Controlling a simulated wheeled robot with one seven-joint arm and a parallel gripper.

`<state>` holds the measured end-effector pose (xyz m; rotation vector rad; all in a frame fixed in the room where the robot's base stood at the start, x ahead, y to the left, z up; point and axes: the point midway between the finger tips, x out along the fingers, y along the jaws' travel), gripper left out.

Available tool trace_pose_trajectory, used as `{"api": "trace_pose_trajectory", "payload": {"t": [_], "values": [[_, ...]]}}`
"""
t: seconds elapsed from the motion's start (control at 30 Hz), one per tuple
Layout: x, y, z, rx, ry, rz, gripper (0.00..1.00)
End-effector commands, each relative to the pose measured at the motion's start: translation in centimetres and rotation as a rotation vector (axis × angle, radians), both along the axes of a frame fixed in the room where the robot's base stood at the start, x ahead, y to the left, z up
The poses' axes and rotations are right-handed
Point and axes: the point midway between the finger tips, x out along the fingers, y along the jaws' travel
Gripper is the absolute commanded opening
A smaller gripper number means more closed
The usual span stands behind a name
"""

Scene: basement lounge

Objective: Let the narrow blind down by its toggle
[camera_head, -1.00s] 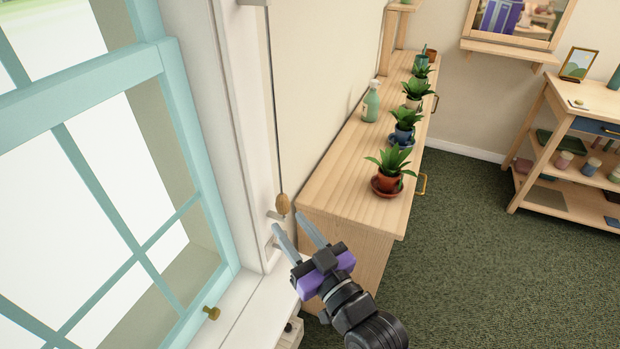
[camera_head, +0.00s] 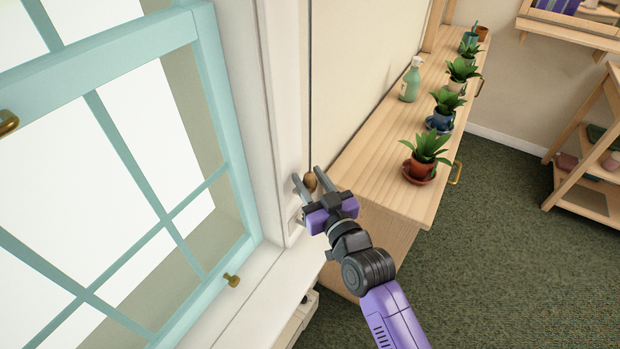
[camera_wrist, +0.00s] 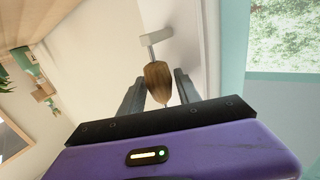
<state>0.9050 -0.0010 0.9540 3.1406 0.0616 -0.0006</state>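The toggle is a small brown wooden knob (camera_head: 310,181) at the lower end of a thin dark cord (camera_head: 310,80) that hangs beside the white window frame. My gripper (camera_head: 308,179) is at the knob, with one finger on each side of it. In the wrist view the knob (camera_wrist: 157,80) sits between the two grey fingers (camera_wrist: 158,95), with a gap showing beside it, so the fingers look open around it. A pale peg or bracket (camera_wrist: 156,38) is just beyond the knob. The blind itself is not in view.
A teal-framed window (camera_head: 215,110) with a brass knob (camera_head: 231,280) is on the left. A wooden cabinet (camera_head: 385,170) with several potted plants and a green spray bottle (camera_head: 410,80) stands to the right.

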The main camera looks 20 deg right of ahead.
Motion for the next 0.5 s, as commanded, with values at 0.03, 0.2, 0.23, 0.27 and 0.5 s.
{"api": "trace_pose_trajectory", "payload": {"t": [0.03, 0.2, 0.23, 0.27, 0.5], "values": [[0.01, 0.00, -0.01, 0.000, 0.000, 0.000, 0.39], [-0.02, 0.00, 0.00, 0.000, 0.000, 0.000, 0.32], [-0.02, 0.00, 0.00, 0.000, 0.000, 0.000, 0.26], [-0.02, 0.00, 0.00, 0.000, 0.000, 0.000, 0.20], [-0.04, 0.00, 0.00, 0.000, 0.000, 0.000, 0.00]]}}
